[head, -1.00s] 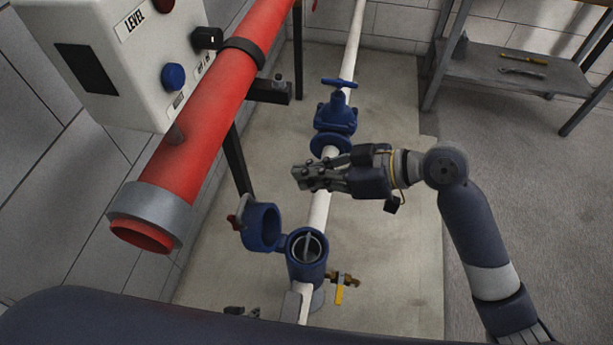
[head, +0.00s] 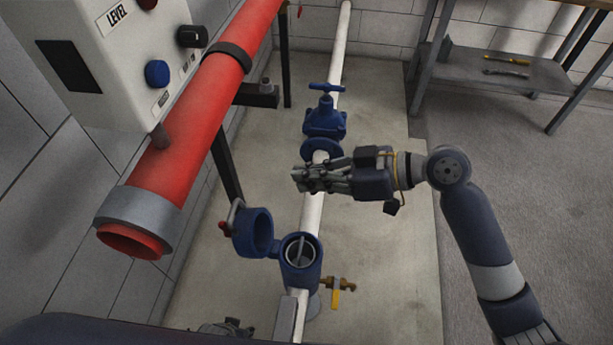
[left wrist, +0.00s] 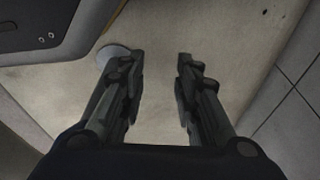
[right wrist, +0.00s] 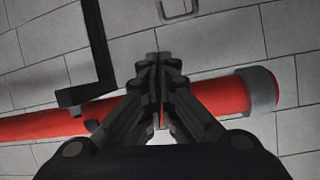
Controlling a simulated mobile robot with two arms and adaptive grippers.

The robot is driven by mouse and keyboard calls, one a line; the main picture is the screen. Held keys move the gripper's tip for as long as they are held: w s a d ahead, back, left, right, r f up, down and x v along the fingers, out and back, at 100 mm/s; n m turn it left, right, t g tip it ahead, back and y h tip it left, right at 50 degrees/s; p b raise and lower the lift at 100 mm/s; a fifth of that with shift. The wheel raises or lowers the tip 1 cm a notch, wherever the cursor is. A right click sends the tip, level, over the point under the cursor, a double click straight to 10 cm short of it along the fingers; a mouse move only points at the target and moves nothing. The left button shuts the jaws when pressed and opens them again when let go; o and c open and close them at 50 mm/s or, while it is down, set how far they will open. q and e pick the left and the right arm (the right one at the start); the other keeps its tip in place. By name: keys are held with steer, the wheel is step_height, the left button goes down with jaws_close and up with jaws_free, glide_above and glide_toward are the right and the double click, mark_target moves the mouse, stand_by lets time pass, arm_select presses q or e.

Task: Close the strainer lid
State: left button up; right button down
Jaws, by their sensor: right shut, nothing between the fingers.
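The blue strainer body (head: 300,262) stands on the white pipe in the head view, its round mouth open upward. The strainer lid (head: 255,232), a blue cap with a red-ended handle, hangs swung open to the left of the mouth on its hinge. My right gripper (head: 298,178) is shut and empty, above the pipe and beyond the strainer, pointing left. My left gripper (head: 232,327) shows only partly at the bottom edge of the head view. In the left wrist view its two fingers (left wrist: 159,62) are apart with only floor between them.
A blue valve (head: 325,120) sits on the pipe behind my right gripper. A brass drain cock (head: 338,285) sticks out right of the strainer. A thick red pipe (head: 190,125) and a white control box (head: 110,60) stand left. A workbench (head: 500,75) stands at back right.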

arm_select(q)
steer(key=shift+a+r+m, duration=0.1)
steer(key=shift+a+m, duration=0.05)
steer(key=shift+m, duration=0.15)
arm_select(e)
steer(key=shift+d+f, duration=0.15)
steer(key=shift+d, duration=0.35)
arm_select(q)
steer(key=shift+b, duration=0.3)
steer(key=shift+w+r, duration=0.4)
steer(key=shift+r, duration=0.15)
arm_select(e)
steer(key=shift+d+f, duration=0.1)
steer(key=shift+d, duration=0.25)
arm_select(q)
steer(key=shift+r, duration=0.1)
steer(key=shift+s, duration=0.15)
arm_select(e)
steer(key=v, duration=1.2)
